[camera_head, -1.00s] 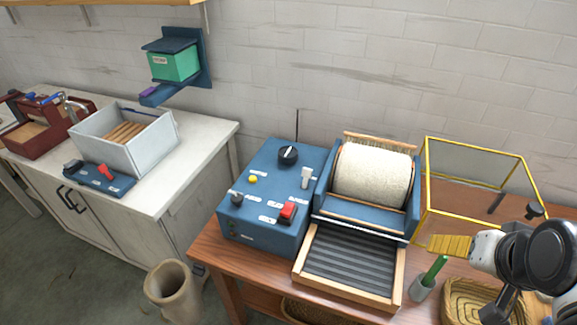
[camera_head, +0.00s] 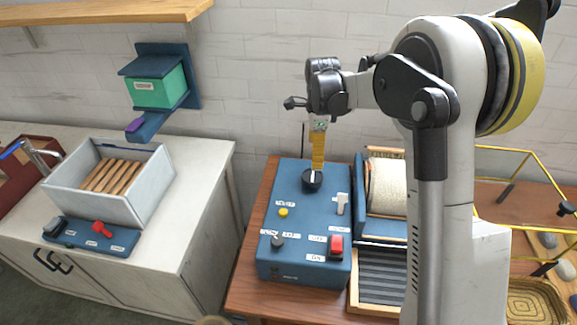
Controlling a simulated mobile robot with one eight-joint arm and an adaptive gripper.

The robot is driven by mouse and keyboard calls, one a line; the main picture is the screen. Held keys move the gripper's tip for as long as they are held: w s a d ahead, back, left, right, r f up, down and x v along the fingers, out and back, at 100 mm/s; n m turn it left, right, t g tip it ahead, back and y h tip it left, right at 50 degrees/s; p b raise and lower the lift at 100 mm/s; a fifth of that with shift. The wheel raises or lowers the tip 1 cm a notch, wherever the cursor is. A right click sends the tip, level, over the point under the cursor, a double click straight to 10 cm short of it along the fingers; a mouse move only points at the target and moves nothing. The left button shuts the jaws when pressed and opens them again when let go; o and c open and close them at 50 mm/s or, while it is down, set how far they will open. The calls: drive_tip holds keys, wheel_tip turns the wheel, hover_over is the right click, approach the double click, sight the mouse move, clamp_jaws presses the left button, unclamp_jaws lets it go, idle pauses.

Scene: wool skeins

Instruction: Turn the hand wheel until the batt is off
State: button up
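The batt appears as cream wool (camera_head: 386,187) around the drum of the blue-sided carder (camera_head: 378,226). My arm hides the drum's right part. I cannot make out a hand wheel for certain. A round black knob with a white mark (camera_head: 312,181) sits on top of the blue control box (camera_head: 291,236). My gripper (camera_head: 317,166) points down at this knob, its yellow finger part right above or touching it; I cannot tell which. The fingers are seen edge-on, so their opening is unclear.
The control box also carries a red switch (camera_head: 336,246), a yellow button (camera_head: 283,212) and a pale lever (camera_head: 341,203). A ridged tray (camera_head: 381,277) lies before the drum. A yellow-framed case (camera_head: 530,158) and a basket (camera_head: 536,303) stand at right, partly behind my arm.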

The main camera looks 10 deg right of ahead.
sight(314, 175)
drive_tip(key=f+b, duration=0.1)
drive_tip(key=f, duration=0.4)
drive_tip(key=f+b, duration=0.1)
drive_tip(key=f, duration=0.4)
drive_tip(key=shift+w+d+f+b, duration=0.1)
drive_tip(key=shift+d+f+b, duration=0.1)
drive_tip(key=shift+f+b, duration=0.2)
drive_tip(key=shift+r, duration=0.1)
drive_tip(key=c, duration=1.2)
